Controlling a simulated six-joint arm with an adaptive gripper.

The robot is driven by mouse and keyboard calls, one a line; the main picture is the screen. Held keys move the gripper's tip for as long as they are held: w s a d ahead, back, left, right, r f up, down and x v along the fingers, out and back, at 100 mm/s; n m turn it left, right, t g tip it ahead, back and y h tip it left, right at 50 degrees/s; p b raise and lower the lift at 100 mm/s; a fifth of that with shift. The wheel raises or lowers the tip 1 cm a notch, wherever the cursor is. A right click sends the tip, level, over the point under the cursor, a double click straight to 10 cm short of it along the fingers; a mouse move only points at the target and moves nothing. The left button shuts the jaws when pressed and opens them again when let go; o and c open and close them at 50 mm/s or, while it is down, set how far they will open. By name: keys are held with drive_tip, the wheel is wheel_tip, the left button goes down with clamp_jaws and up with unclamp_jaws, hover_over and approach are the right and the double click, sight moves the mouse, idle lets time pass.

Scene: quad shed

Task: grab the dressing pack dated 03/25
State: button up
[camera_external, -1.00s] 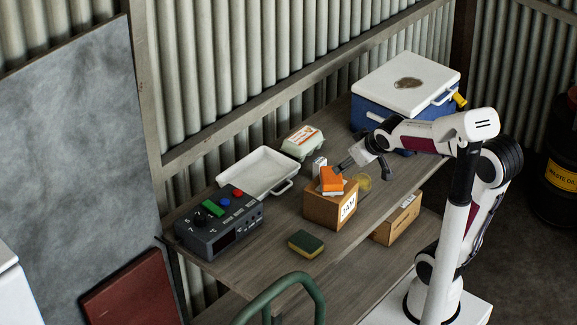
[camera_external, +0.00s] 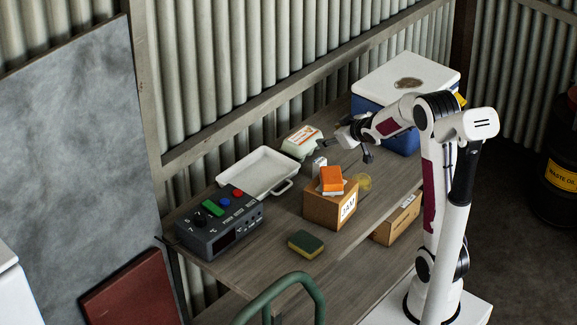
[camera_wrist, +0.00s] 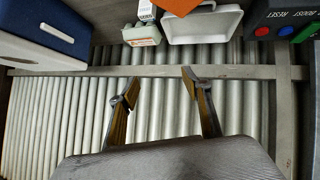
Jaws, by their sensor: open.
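An orange pack (camera_external: 331,178) lies on top of a small cardboard box marked JAM (camera_external: 333,207), with something white under it. A small white carton (camera_external: 319,166) stands just behind that box; a white carton with orange print (camera_wrist: 147,10) shows at the top of the wrist view. I cannot read a date on any of them, so I cannot tell which is dated 03/25. My gripper (camera_external: 347,144) is open and empty, above the bench near the egg carton. In the wrist view my gripper (camera_wrist: 159,78) has its fingers spread before the corrugated wall.
An egg carton (camera_external: 302,141), a white tray (camera_external: 248,168), a control box (camera_external: 218,222) and a sponge (camera_external: 306,243) stand on the bench. A blue cooler (camera_external: 371,108) stands at the far end. Bare bench (camera_external: 275,254) lies around the sponge.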

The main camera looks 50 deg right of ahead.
drive_tip(key=w+d+f+t+y, duration=0.1)
drive_tip(key=w+d+f, duration=0.3)
drive_tip(key=d+f, duration=0.3)
drive_tip(key=t+y, duration=0.2)
approach(320, 164)
drive_tip(key=shift+n, duration=0.4)
drive_tip(key=w, duration=0.1)
drive_tip(key=w+d+f, duration=0.2)
drive_tip(key=shift+w+d, duration=0.15)
drive_tip(key=shift+w, duration=0.15)
drive_tip(key=shift+s+f+y, duration=0.15)
drive_tip(key=shift+f+y, duration=0.25)
drive_tip(key=shift+f, duration=0.2)
drive_tip(key=shift+x, duration=1.3)
drive_tip(key=shift+x, duration=2.55)
